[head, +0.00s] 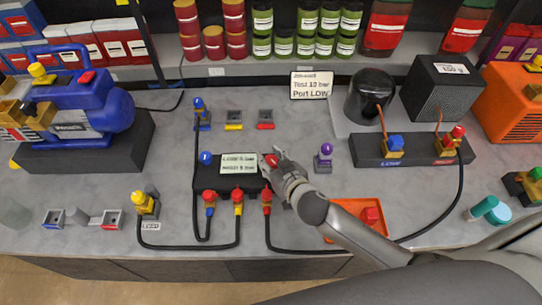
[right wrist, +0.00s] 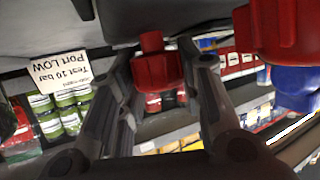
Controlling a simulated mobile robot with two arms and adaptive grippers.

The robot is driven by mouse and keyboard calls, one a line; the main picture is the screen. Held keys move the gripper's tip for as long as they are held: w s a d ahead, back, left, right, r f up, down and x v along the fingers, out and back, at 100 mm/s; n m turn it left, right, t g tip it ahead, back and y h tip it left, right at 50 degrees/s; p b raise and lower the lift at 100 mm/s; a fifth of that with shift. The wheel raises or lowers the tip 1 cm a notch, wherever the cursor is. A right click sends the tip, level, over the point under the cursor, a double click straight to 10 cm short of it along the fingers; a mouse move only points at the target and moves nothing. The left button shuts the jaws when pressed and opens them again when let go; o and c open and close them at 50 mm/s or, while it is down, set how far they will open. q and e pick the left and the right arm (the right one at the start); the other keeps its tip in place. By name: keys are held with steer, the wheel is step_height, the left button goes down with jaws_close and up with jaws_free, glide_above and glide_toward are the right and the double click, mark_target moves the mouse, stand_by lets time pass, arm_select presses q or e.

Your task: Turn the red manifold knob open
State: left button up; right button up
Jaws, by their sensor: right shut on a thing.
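The manifold (head: 198,178) is a black block with a pale display on its top, in the middle of the bench in the head view. Its blue knob (head: 206,157) is at the left end and its red knob (head: 270,160) at the right end. My right gripper (head: 278,161) reaches in from the right and is shut on the red knob, partly hiding it. In the right wrist view the red knob (right wrist: 155,68) sits between the two fingers of the gripper (right wrist: 160,75). My left gripper is not in view.
Red and yellow hose fittings (head: 238,197) line the manifold's front, with black hoses on the bench. A purple-topped fitting (head: 323,152) and an orange tray (head: 336,208) are at the right. A blue pump (head: 75,100) stands left; jars (head: 286,45) fill the back shelf.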

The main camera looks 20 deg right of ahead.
steer(key=n+y, duration=0.1)
steer(key=n+y+p, duration=0.1)
steer(key=n+y, duration=0.1)
steer(key=shift+w+d+r+g+p, duration=0.15)
steer(key=shift+r+g+p, duration=0.1)
steer(key=shift+g+p, duration=0.15)
steer(key=shift+f+n+g+y+p, duration=0.1)
steer(key=shift+n+g+y+p, duration=0.4)
steer(key=shift+n+y, duration=0.55)
steer(key=shift+n+g+y, duration=0.9)
steer(key=shift+n+y, duration=0.05)
steer(key=shift+y, duration=0.1)
steer(key=shift+n+g+y, duration=1.1)
steer(key=shift+n+g, duration=0.3)
steer(key=shift+n, duration=0.1)
steer(key=shift+f+n+g, duration=0.1)
steer(key=shift+n+g, duration=0.2)
steer(key=o, duration=1)
steer(key=shift+o, duration=0.2)
steer(key=v, duration=1.1)
steer(key=shift+s+d, duration=0.25)
steer(key=shift+d, duration=0.1)
